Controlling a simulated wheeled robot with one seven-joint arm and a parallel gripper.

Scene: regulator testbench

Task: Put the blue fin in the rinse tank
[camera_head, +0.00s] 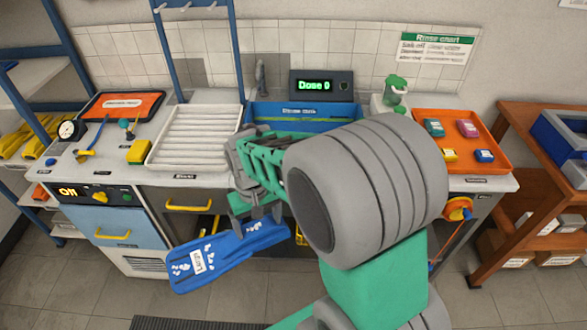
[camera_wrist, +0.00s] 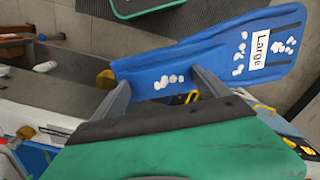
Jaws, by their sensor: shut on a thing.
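The blue fin (camera_head: 222,256), with white patches and a "Large" label, is held in front of the bench, below the counter's edge. It also shows in the wrist view (camera_wrist: 215,55), between my gripper's two fingers. My gripper (camera_head: 258,212) is shut on the fin near its narrower end. The rinse tank (camera_head: 307,112) is a blue basin set in the counter, below a tap. My arm hides much of its front and inside.
A white ribbed tray (camera_head: 194,137) lies left of the tank, with a yellow block (camera_head: 140,151) beside it. An orange tray (camera_head: 462,141) with several small coloured items is on the right. A wooden shelf (camera_head: 535,190) is at far right.

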